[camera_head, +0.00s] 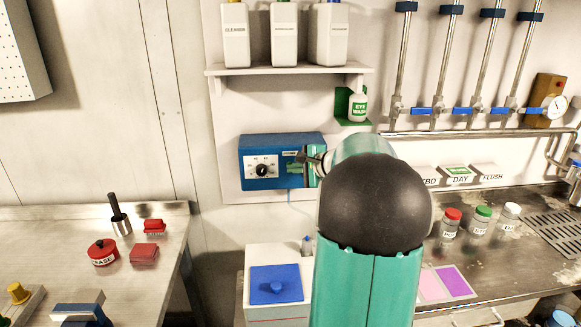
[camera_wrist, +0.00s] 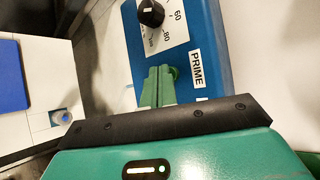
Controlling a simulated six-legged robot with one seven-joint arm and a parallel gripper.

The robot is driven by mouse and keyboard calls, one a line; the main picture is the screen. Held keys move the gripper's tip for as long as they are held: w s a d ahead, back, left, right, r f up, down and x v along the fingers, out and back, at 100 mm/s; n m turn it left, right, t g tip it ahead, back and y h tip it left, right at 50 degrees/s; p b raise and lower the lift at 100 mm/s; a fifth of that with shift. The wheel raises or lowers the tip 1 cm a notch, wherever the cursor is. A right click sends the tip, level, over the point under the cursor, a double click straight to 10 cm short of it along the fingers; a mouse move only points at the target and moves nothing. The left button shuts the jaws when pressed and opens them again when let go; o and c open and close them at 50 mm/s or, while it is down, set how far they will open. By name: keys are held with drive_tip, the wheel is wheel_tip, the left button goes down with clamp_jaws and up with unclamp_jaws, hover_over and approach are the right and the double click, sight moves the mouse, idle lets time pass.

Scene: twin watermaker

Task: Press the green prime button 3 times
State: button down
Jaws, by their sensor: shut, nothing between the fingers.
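The blue control box (camera_head: 284,145) hangs on the wall below the shelf, with a black dial on a white scale plate. In the wrist view the box (camera_wrist: 205,35) fills the upper middle, with a white PRIME label (camera_wrist: 196,69). The green prime button (camera_wrist: 174,73) shows beside that label, partly hidden by my fingertips. My gripper (camera_wrist: 158,72) is shut and empty, its green fingers right at the button; I cannot tell whether they touch it. In the head view my gripper (camera_head: 303,158) is at the box's right part, and my arm hides much there.
A shelf (camera_head: 290,70) with several white bottles is above the box, and an eye wash bottle (camera_head: 357,106) is to its upper right. A white cabinet with a blue lid (camera_head: 276,284) stands below. Steel counters lie left and right, holding red items (camera_head: 103,252) and capped jars (camera_head: 480,221).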

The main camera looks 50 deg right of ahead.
idle(0.4)
drive_tip(key=shift+s+a, duration=0.55)
drive_tip(key=shift+s, duration=0.05)
drive_tip(key=s+a, duration=0.3)
drive_tip(key=shift+s+a, duration=0.1)
drive_tip(key=shift+s, duration=0.3)
idle(0.9)
